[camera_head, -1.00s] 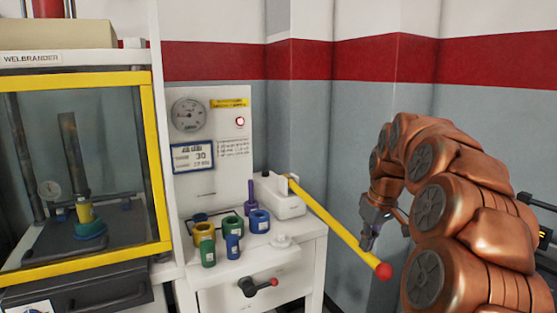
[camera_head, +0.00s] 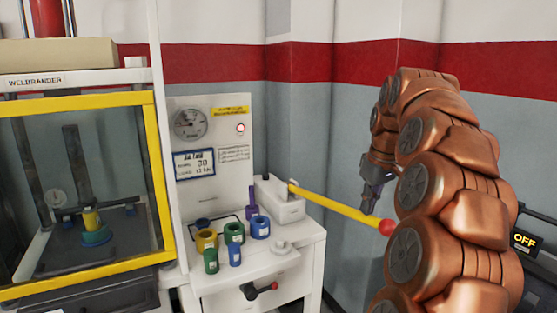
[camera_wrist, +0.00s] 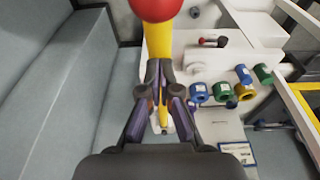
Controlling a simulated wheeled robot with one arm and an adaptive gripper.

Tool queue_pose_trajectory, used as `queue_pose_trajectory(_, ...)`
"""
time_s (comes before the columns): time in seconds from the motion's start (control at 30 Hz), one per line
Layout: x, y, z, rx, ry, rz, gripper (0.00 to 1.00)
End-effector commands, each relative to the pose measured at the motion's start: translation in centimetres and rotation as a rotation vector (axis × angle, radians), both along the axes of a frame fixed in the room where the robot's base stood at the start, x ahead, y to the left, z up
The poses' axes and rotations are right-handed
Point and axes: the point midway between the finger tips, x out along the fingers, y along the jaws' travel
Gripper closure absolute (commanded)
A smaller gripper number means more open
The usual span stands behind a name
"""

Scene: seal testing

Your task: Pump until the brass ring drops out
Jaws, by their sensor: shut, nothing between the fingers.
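The yellow pump lever (camera_head: 335,206) with a red ball knob (camera_head: 388,228) slants out from a white pump block (camera_head: 280,201). My gripper (camera_head: 371,206) is shut and empty, close to the lever's knob end. In the wrist view my fingertips (camera_wrist: 160,68) overlap the lever, below the red knob (camera_wrist: 155,6); I cannot tell whether they touch it. Inside the yellow-framed press, a small yellow piece (camera_head: 91,219) stands on a blue-green ring (camera_head: 96,236). A brass-yellow ring (camera_head: 206,240) stands on the white bench. I cannot tell which one the task means.
Green (camera_head: 234,232) and blue (camera_head: 260,227) rings stand on the bench (camera_head: 300,243) near the brass-yellow one. A gauge panel (camera_head: 211,140) rises behind them. Wall corners lie behind the lever.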

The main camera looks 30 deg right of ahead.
Motion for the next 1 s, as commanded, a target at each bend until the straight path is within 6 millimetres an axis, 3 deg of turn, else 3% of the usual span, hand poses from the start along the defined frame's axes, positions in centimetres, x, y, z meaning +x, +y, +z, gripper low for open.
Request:
queue_pose_trajectory(0.37,0.0,0.0,-0.5,0.001,0.001,0.000,1.00)
queue_pose_trajectory(1.0,-0.2,0.0,-5.1,0.002,0.002,-0.001,1.00)
